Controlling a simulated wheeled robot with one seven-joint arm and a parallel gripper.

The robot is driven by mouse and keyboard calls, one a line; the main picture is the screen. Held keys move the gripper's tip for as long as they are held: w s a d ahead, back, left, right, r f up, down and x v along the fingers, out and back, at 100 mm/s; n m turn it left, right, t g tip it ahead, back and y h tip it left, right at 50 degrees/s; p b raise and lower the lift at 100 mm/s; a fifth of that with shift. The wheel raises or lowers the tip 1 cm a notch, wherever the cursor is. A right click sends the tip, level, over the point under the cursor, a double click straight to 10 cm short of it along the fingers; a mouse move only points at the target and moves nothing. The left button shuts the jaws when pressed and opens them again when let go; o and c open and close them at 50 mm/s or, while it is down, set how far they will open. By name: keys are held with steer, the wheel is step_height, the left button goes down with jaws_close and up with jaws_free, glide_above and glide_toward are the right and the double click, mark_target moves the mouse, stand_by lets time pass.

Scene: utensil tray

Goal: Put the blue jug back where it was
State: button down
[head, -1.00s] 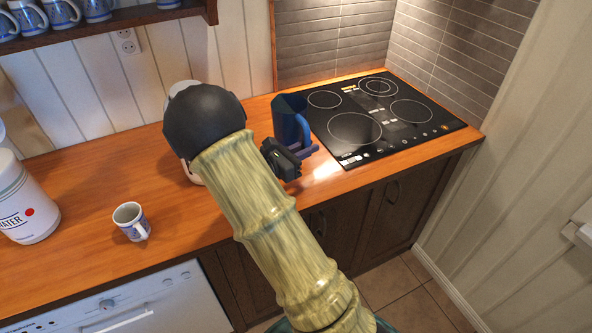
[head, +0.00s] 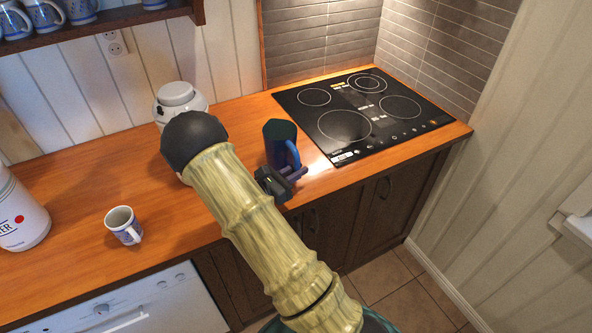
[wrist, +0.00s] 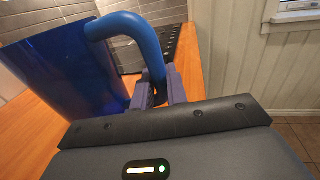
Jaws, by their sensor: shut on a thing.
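The blue jug (head: 279,146) is at the counter's right part, just left of the black cooktop, and looks upright in the head view. Its handle faces right and toward me. My gripper (head: 297,174) is shut on the jug's handle. In the wrist view the jug's body (wrist: 65,85) fills the left side, and the handle (wrist: 150,45) comes down between the fingers of my gripper (wrist: 160,88). I cannot tell whether the jug's base touches the counter, as my gripper hides part of it.
The cooktop (head: 365,115) lies right of the jug. A white canister (head: 180,97) stands behind my arm. A patterned mug (head: 123,225) and a white water container (head: 22,215) stand on the wooden counter (head: 80,185) at left. A shelf with mugs (head: 100,22) hangs above.

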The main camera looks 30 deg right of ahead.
steer(key=shift+f, duration=0.15)
steer(key=c, duration=1.4)
jaws_free()
steer(key=shift+a, duration=0.15)
steer(key=b+v, duration=0.1)
steer(key=v, duration=0.5)
steer(key=b+v, duration=0.1)
steer(key=v, duration=0.4)
steer(key=shift+s+a+r, duration=0.2)
steer(key=shift+s+a, duration=0.05)
steer(key=shift+a, duration=0.1)
